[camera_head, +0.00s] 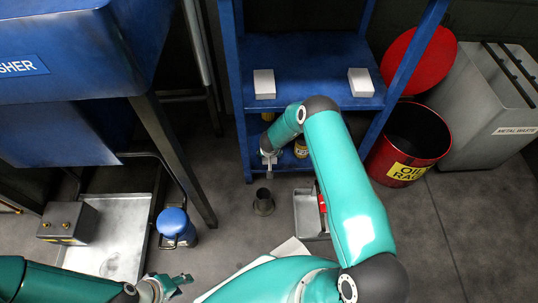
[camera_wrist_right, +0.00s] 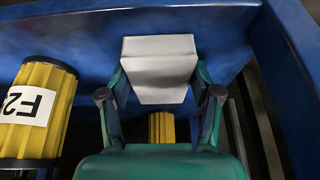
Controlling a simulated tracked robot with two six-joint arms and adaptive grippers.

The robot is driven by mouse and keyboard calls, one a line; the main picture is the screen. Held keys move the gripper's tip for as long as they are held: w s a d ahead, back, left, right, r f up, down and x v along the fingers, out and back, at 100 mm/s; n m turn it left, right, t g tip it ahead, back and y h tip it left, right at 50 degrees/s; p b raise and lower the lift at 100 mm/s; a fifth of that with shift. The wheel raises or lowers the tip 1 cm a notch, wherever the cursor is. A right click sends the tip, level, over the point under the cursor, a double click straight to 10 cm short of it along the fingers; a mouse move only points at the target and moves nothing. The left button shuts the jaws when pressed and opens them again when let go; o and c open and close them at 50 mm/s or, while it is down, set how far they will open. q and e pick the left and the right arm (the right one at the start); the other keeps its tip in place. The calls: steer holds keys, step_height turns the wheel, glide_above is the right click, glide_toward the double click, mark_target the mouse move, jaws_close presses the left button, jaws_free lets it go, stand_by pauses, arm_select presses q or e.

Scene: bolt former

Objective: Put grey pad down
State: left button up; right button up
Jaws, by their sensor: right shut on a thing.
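The grey pad (camera_wrist_right: 160,66) is a pale grey block with a slanted front face. In the right wrist view it sits between the two fingers of my right gripper (camera_wrist_right: 160,92), which is shut on it, in front of blue shelf metal. In the head view my right gripper (camera_head: 269,160) is low at the front left of the blue shelf unit, and the pad in it cannot be made out clearly. My left gripper (camera_head: 180,283) is empty and looks open, low over the floor at the bottom left. Two similar grey blocks (camera_head: 264,84) (camera_head: 361,82) lie on the upper shelf.
The blue shelf unit (camera_head: 310,50) has yellow filters (camera_wrist_right: 38,108) on its lower level. A red oil-rags bin (camera_head: 408,145) and a metal-waste bin (camera_head: 490,110) stand right. A dark cup (camera_head: 264,203), metal tray (camera_head: 307,214) and blue canister (camera_head: 175,225) stand on the floor.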

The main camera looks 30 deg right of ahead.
steer(key=shift+f, duration=0.15)
steer(key=o, duration=1.1)
